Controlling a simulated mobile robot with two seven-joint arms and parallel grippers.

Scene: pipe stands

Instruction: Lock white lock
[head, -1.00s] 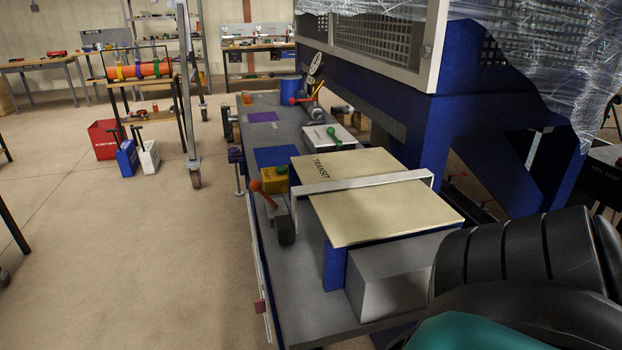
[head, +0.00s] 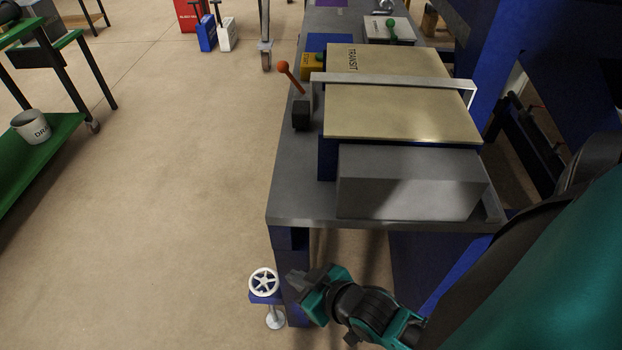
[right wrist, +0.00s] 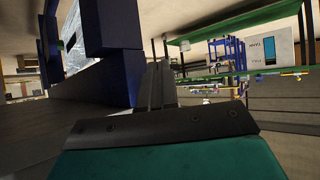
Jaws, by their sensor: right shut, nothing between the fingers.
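A white handwheel (head: 264,282), which looks like the white lock, sits on a blue bracket with a pale metal post below it, beside a blue leg of the bench. My right gripper (head: 297,283) is shut and empty just right of the wheel in the head view, with a gap between them. In the right wrist view my shut fingers (right wrist: 158,86) point past the blue frame and the wheel does not show. My left gripper is not in view.
The grey bench (head: 300,208) above carries a grey block (head: 410,185), a cream TRANSIT box (head: 400,110) and an orange-knobbed lever (head: 290,75). A green cart (head: 50,150) with a bucket (head: 30,126) stands left. The floor between is clear.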

